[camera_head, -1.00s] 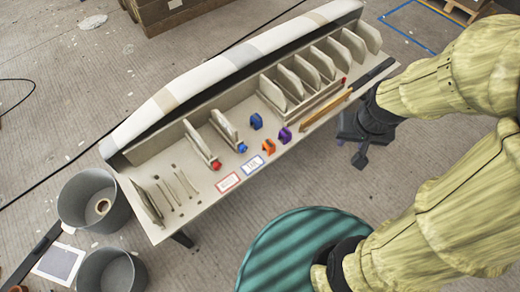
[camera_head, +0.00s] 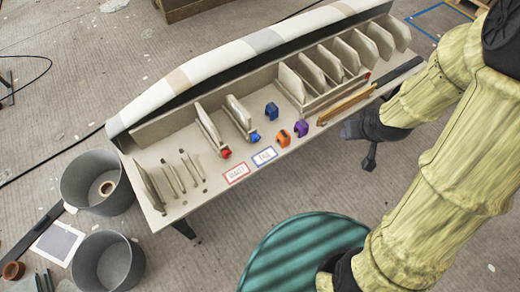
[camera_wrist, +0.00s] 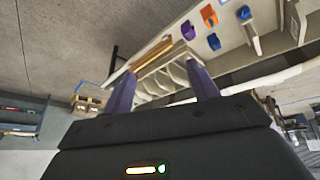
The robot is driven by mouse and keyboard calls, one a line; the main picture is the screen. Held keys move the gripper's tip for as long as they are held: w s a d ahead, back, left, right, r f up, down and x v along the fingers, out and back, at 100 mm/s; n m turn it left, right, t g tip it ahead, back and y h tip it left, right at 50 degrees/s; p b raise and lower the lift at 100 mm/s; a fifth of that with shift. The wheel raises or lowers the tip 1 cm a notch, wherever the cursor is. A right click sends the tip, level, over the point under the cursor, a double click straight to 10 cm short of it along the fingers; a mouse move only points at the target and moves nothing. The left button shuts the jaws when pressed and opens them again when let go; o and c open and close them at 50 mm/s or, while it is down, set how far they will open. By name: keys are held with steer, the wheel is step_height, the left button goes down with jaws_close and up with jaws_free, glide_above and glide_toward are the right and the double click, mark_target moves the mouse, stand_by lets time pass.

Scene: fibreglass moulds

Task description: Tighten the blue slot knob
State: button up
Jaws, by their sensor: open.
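The blue slot knob (camera_head: 254,137) sits at the front end of a slot panel on the bench, near the blue-framed label. It also shows in the wrist view (camera_wrist: 243,13), near the top edge. A second blue knob (camera_head: 271,110) stands apart on the bench behind the orange knob (camera_head: 282,138); it shows in the wrist view (camera_wrist: 213,41) too. My gripper (camera_head: 352,129) is at the bench's front right edge, well right of the blue slot knob. In the wrist view its two fingers (camera_wrist: 163,88) are wide apart with nothing between them.
A purple knob (camera_head: 301,128) and a wooden bar (camera_head: 345,103) lie between my gripper and the blue slot knob. A red knob (camera_head: 225,153) is farther left. Upright panels (camera_head: 345,54) fill the back right. A teal round top (camera_head: 290,255) stands in front.

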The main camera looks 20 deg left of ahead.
steer(key=w+a+f+n+t+y+b, duration=0.1)
steer(key=w+a+f+b, duration=0.15)
steer(key=f, duration=0.35)
steer(key=w+a+f+n+t+y+b, duration=0.1)
steer(key=a+f+n+b, duration=0.1)
steer(key=f+b, duration=0.3)
steer(key=s+a+f+t+y+b, duration=0.1)
steer(key=a+f+y+b, duration=0.2)
steer(key=f+b, duration=0.3)
steer(key=s+a+f+n+t+y+b, duration=0.1)
steer(key=a+f+y+b, duration=0.3)
steer(key=f+b, duration=0.3)
steer(key=s+a+f+n+t+y+b, duration=0.1)
steer(key=a+f+y+b, duration=0.3)
steer(key=f, duration=0.8)
steer(key=s+a+t+b, duration=0.1)
steer(key=b, duration=0.1)
steer(key=shift+a+b, duration=0.25)
steer(key=shift+b, duration=0.15)
